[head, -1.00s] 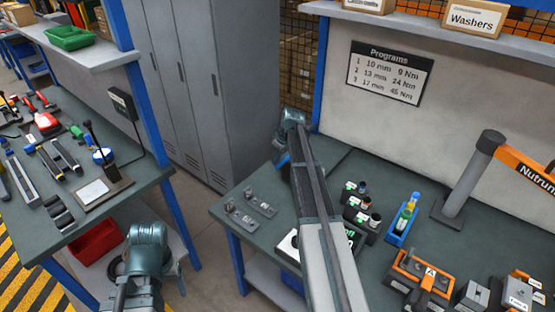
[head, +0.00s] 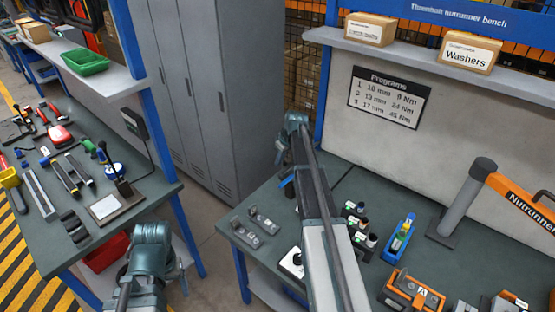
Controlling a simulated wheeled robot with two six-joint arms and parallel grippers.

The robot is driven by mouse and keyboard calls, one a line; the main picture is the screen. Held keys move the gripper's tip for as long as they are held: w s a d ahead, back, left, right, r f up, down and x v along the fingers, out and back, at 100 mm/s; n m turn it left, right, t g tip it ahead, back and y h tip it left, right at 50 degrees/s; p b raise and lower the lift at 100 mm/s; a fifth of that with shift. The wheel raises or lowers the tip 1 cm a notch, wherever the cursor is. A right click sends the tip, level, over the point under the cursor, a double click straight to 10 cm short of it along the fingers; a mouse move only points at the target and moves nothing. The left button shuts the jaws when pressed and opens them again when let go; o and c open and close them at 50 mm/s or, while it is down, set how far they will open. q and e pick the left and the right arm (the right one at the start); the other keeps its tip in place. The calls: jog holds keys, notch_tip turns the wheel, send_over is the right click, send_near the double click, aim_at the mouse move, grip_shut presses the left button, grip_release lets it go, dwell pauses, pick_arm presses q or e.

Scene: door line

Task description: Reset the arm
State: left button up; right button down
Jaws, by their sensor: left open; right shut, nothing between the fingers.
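My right arm (head: 325,235) reaches up from the bottom middle over the right bench (head: 340,195), its top joint (head: 297,121) in front of the gap between the lockers and the back panel. My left arm (head: 150,245) shows low at the left, in the gap between the two benches. The fingers of both grippers are not visible. I cannot see anything held by either arm.
The right bench bears sockets (head: 355,210), a blue tray (head: 400,238), an orange fixture (head: 412,290) and a Nutrunner arm (head: 520,195). The left bench (head: 140,195) holds several tools. Grey lockers (head: 215,90) stand behind. Floor shows between the benches.

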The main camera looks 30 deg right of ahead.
dwell(0.5)
jog(key=s+a+f+g+b, duration=0.1)
jog(key=s+a, duration=0.6)
jog(key=a, duration=0.3)
jog(key=s+a+f+g+h, duration=0.1)
jog(key=s+a, duration=0.5)
jog(key=a, duration=0.4)
jog(key=s+a+f+g+b, duration=0.1)
jog(key=s+a, duration=0.6)
jog(key=a, duration=0.4)
jog(key=s+a+h, duration=0.1)
jog(key=s+a, duration=0.5)
jog(key=s, duration=0.5)
jog(key=shift+s+f+g+b, duration=0.35)
jog(key=shift+g+b, duration=0.05)
